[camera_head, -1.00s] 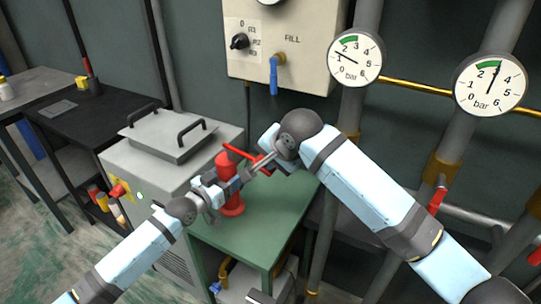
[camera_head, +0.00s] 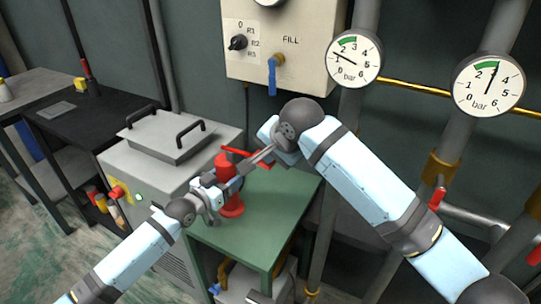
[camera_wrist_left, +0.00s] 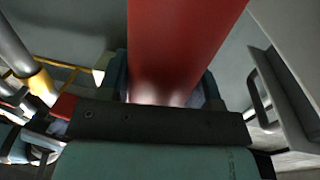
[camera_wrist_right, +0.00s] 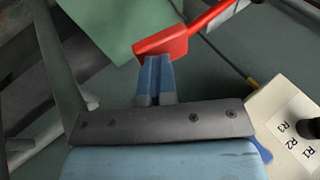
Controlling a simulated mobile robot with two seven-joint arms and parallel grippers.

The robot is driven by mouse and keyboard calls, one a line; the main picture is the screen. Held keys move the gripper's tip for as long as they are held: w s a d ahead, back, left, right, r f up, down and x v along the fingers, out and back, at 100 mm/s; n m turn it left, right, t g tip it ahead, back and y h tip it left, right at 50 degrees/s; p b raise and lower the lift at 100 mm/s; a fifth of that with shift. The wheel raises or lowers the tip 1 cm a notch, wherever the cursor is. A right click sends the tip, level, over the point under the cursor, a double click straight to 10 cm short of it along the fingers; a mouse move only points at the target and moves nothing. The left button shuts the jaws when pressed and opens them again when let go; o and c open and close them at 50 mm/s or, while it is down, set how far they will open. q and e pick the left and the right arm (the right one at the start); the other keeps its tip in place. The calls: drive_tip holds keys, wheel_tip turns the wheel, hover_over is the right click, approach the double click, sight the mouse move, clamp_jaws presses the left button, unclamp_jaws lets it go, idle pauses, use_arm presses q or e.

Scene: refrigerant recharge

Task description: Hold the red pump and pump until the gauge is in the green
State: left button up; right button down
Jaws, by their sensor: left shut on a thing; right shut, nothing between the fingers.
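The red pump (camera_head: 231,207) stands upright on the green table (camera_head: 262,235). My left gripper (camera_head: 226,187) is shut around its red body, which fills the upper middle of the left wrist view (camera_wrist_left: 180,45). The pump's red lever (camera_head: 234,151) sticks out near its top. My right gripper (camera_head: 245,168) is shut and empty, its fingertips at the lever; the right wrist view shows them against the red lever end (camera_wrist_right: 163,44), contact unclear. The left gauge's (camera_head: 354,58) needle lies outside its green band. The right gauge's (camera_head: 488,84) needle points up near the band's right end.
A grey machine (camera_head: 130,165) with a handled lid stands left of the table. A fill panel (camera_head: 310,55) with a knob and blue valve hangs behind. Pipes with red-handled valves (camera_head: 437,198) run at right. A third gauge is cut off at the top.

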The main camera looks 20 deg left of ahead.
drive_tip(key=s+d+r, duration=0.3)
drive_tip(key=r, duration=0.9)
drive_tip(key=shift+d+r, duration=0.2)
idle(1.0)
drive_tip(key=n+g+h, duration=0.1)
drive_tip(key=n+h, duration=0.1)
drive_tip(key=n, duration=1.1)
hover_over(259, 152)
drive_tip(key=s+d, duration=0.1)
drive_tip(key=d, duration=0.1)
wheel_tip(259, 152, down, 3)
drive_tip(key=shift+s+a+f, duration=0.1)
drive_tip(key=shift+s+f, duration=0.05)
drive_tip(key=shift+f, duration=2.75)
drive_tip(key=shift+f, duration=0.1)
drive_tip(key=shift+f, duration=2.35)
drive_tip(key=shift+r, duration=4.35)
